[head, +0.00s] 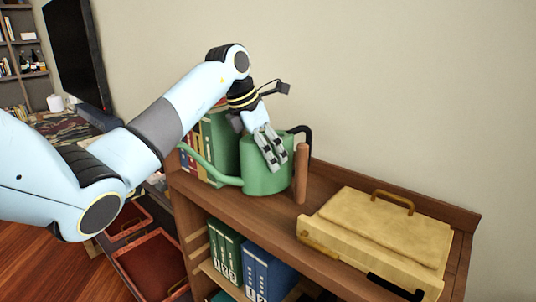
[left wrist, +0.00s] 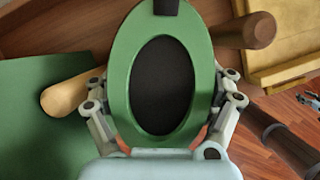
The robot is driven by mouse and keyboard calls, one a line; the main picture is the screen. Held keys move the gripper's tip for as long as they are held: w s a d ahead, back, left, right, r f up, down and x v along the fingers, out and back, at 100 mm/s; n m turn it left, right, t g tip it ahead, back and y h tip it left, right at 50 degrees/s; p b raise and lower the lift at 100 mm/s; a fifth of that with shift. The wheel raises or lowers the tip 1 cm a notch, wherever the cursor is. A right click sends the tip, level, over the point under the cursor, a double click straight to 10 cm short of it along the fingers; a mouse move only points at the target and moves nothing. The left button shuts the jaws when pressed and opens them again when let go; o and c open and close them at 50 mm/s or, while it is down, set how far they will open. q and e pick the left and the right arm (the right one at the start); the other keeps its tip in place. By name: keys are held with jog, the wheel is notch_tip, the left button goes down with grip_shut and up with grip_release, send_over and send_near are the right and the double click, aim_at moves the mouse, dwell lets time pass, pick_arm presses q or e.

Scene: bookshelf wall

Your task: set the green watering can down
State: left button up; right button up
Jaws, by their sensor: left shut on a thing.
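The green watering can (head: 262,176) is upright at the top of the wooden bookshelf, with its spout pointing left and a dark handle at its right. My left gripper (head: 271,150) comes down from above and is shut on the can. In the left wrist view the can's green oval rim (left wrist: 121,82) and dark opening fill the middle, with finger links of my left gripper (left wrist: 160,125) on both sides. The can's base looks close to the shelf top (head: 330,188), but I cannot tell whether it touches.
A brown wooden peg (head: 301,172) stands just right of the can. A yellow case (head: 383,236) lies on the shelf top further right. Green and red books (head: 213,145) stand behind the can at left. Blue and green binders (head: 262,275) fill the shelf below.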

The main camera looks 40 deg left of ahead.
pick_arm(q)
jog(key=shift+f, duration=0.65)
jog(key=shift+f, duration=0.2)
jog(key=o, duration=1.6)
jog(key=shift+s, duration=0.1)
jog(key=shift+r, duration=0.1)
